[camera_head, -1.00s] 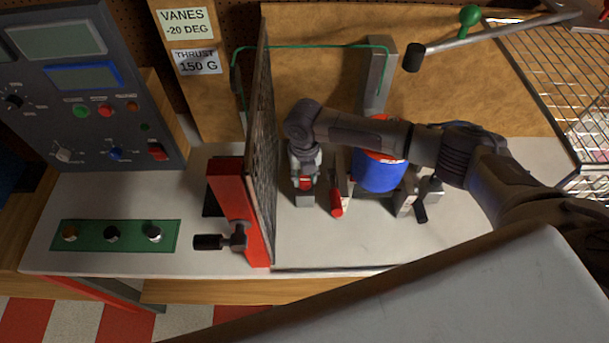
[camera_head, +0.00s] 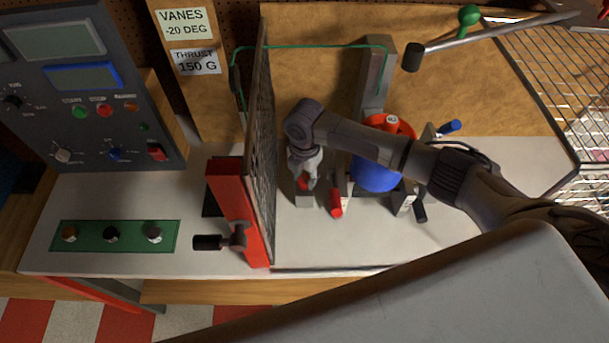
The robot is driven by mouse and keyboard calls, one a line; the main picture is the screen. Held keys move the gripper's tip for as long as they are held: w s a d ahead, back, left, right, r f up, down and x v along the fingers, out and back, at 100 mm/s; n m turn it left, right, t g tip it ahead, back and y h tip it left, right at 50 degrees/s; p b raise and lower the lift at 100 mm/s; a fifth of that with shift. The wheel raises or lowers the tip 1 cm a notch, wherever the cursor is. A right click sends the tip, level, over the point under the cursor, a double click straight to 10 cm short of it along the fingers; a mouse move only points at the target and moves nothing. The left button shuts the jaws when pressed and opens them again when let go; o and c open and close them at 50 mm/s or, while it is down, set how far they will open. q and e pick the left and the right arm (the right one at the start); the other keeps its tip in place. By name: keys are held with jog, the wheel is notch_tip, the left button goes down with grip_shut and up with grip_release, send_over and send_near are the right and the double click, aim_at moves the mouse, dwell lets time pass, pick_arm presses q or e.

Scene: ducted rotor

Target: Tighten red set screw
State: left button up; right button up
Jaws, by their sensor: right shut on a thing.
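The red set screw (camera_head: 302,184) shows as a small red piece on top of a small grey block (camera_head: 305,201) on the white bench. My right gripper (camera_head: 304,178) points down at it, shut on it; the fingers hide much of the screw. My right arm comes in from the right and passes in front of the ducted rotor, a blue drum (camera_head: 374,174) with a red top (camera_head: 404,128). My left gripper is not in view.
A mesh screen (camera_head: 262,140) in a red clamp (camera_head: 238,215) stands close left of my gripper. A red handle (camera_head: 336,204) is close on the right. A control panel (camera_head: 90,90) and green strip (camera_head: 113,236) lie left. The front bench is clear.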

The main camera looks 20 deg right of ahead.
aim_at(306, 179)
jog(key=m, duration=0.4)
jog(key=shift+r, duration=0.1)
jog(key=shift+d+m, duration=0.1)
jog(key=shift+m, duration=1.6)
jog(key=o, duration=1.2)
jog(key=shift+c, duration=0.2)
jog(key=shift+r, duration=0.2)
notch_tip(306, 179, up, 12)
jog(key=shift+f, duration=0.2)
